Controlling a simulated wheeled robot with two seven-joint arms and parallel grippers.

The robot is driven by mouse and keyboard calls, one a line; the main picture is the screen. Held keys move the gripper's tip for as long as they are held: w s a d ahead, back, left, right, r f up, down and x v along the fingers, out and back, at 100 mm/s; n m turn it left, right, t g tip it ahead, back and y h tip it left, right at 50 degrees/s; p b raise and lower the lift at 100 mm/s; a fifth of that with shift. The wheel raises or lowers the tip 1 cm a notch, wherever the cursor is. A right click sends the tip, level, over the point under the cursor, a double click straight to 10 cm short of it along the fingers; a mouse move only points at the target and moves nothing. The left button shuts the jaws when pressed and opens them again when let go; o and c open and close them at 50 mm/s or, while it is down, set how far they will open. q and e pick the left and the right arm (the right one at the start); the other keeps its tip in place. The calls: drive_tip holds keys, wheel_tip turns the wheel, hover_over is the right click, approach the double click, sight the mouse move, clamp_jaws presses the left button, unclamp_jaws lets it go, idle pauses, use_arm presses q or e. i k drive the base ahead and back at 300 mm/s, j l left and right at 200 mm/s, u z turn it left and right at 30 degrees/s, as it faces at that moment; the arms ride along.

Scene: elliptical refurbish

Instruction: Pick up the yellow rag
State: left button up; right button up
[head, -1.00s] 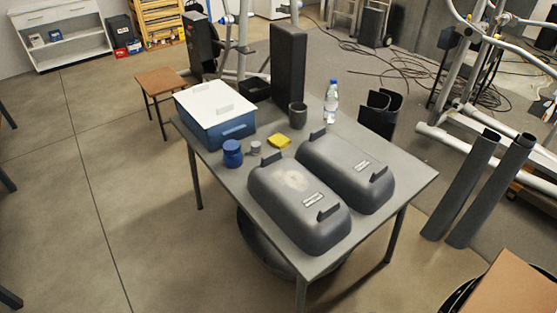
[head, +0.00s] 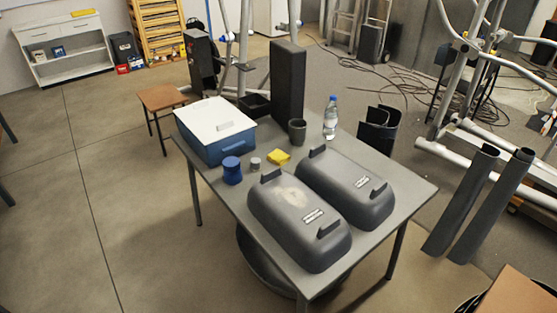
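The yellow rag (head: 278,157) lies folded on the grey table (head: 213,180). It is behind the two dark grey covers, to the right of a small grey jar and in front of a dark mug. Nothing covers it. Neither of my grippers shows in the head view.
Around the rag are a grey cover (head: 299,222), a second cover (head: 345,188), a blue jar (head: 232,171), a small grey jar (head: 255,164), a mug (head: 297,132), a bottle (head: 330,118), a blue box (head: 228,150) and a tall dark block (head: 288,82). Open floor (head: 120,230) lies left.

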sight(277, 158)
drive_tip(key=i+j, duration=0.15)
drive_tip(key=j, duration=0.2)
drive_tip(key=i+j, duration=0.15)
drive_tip(key=j, duration=0.2)
drive_tip(key=i+j, duration=0.15)
drive_tip(key=j, duration=0.2)
drive_tip(key=i+j, duration=0.15)
drive_tip(key=j, duration=0.2)
drive_tip(key=i+j, duration=0.15)
drive_tip(key=j, duration=0.2)
drive_tip(key=z, duration=1.55)
